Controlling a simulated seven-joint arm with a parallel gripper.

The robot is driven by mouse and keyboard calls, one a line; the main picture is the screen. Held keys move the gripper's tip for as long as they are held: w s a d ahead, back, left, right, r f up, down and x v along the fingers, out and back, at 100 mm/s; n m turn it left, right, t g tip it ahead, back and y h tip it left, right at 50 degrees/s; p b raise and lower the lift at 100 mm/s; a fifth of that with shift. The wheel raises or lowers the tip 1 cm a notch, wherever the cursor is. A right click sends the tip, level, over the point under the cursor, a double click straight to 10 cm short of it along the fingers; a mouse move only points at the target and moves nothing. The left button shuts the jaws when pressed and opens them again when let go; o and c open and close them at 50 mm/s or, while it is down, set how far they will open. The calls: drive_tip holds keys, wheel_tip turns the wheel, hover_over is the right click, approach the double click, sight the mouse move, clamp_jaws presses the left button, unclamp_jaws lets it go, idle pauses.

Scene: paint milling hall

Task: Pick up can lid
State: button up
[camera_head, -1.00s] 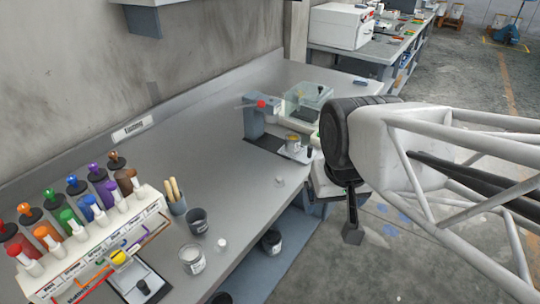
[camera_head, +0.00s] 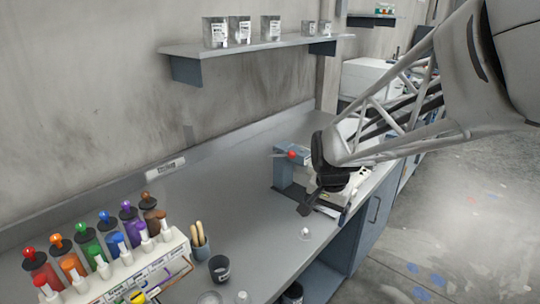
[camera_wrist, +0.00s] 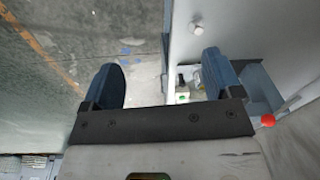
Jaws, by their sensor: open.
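A small pale round piece (camera_head: 305,234) lies on the grey workbench (camera_head: 250,235), near its front edge. It is too small to tell if it is the can lid. A small pale piece also shows at the top of the wrist view (camera_wrist: 197,24). A can (camera_head: 210,299) is cut off at the bottom of the head view. My gripper (camera_head: 308,200) is over the bench, up and to the right of the small piece and in front of the grey stand. In the wrist view its two dark fingers (camera_wrist: 160,78) are spread apart with nothing held between them.
A grey stand with a red knob (camera_head: 291,155) is close behind my gripper. At left are a rack of coloured pigment tubes (camera_head: 125,265), a cup of wooden sticks (camera_head: 199,246) and a dark cup (camera_head: 219,268). The bench's middle is clear. A shelf (camera_head: 260,46) holds several tins.

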sight(306, 230)
drive_tip(key=w+f+m, duration=0.1)
drive_tip(key=w+f, duration=0.3)
drive_tip(key=w+a+f+m, duration=0.1)
drive_tip(key=w+f+m, duration=0.1)
drive_tip(key=w+f, duration=0.2)
drive_tip(key=w+f+m+g, duration=0.1)
drive_tip(key=w+f+m, duration=0.1)
drive_tip(key=w+f, duration=0.2)
drive_tip(key=shift+w+a, duration=0.2)
drive_tip(key=shift+w, duration=0.4)
drive_tip(key=shift+f, duration=0.2)
drive_tip(key=shift+f, duration=1.15)
drive_tip(key=shift+f, duration=0.15)
drive_tip(key=shift+f, duration=2.45)
drive_tip(key=shift+c, duration=0.5)
drive_tip(key=c, duration=0.9)
